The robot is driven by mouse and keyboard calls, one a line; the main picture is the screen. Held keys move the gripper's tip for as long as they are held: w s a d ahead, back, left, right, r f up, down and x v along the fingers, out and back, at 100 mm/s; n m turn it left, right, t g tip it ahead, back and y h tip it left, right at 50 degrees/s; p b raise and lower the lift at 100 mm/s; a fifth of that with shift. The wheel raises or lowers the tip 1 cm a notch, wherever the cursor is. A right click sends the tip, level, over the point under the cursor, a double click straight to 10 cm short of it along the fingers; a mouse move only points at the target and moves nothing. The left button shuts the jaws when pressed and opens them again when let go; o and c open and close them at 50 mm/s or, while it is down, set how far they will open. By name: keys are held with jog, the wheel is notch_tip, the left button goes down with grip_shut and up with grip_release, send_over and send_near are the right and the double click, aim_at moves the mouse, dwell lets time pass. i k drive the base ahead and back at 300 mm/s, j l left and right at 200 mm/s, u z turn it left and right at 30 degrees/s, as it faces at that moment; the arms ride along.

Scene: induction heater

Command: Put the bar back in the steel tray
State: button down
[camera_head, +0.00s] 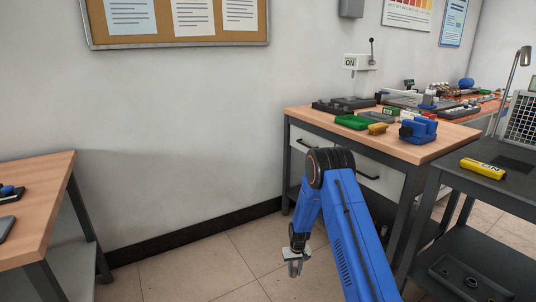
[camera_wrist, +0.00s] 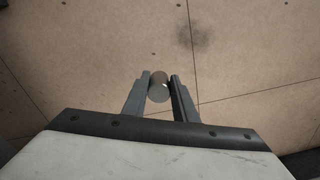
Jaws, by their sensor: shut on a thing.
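My gripper (camera_head: 295,267) hangs low over the floor at the end of my blue arm, left of the workbench. In the wrist view, my gripper (camera_wrist: 159,88) is shut on the bar (camera_wrist: 159,93), a short grey metal cylinder seen nearly end-on between the fingertips. The floor is behind it. The bar cannot be made out clearly in the head view. No tray is clearly recognisable as the steel tray; a small grey tray-like piece (camera_head: 382,117) lies on the workbench beside a green tray, but I cannot tell whether it is that one.
The wooden workbench (camera_head: 440,145) carries the green tray (camera_head: 352,122), a blue vise (camera_head: 418,130) and other items. A dark cart (camera_head: 487,180) with a yellow device (camera_head: 482,169) stands right. Another wooden table (camera_head: 35,205) is at left. Open floor lies between.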

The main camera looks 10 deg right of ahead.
aim_at(373, 119)
jog(key=i+j+z, duration=0.6)
jog(key=j, duration=0.25)
jog(key=i+j+z, duration=0.2)
jog(key=j, duration=0.15)
jog(key=i+j+z, duration=0.2)
jog(key=j, duration=0.2)
jog(key=k, duration=0.05)
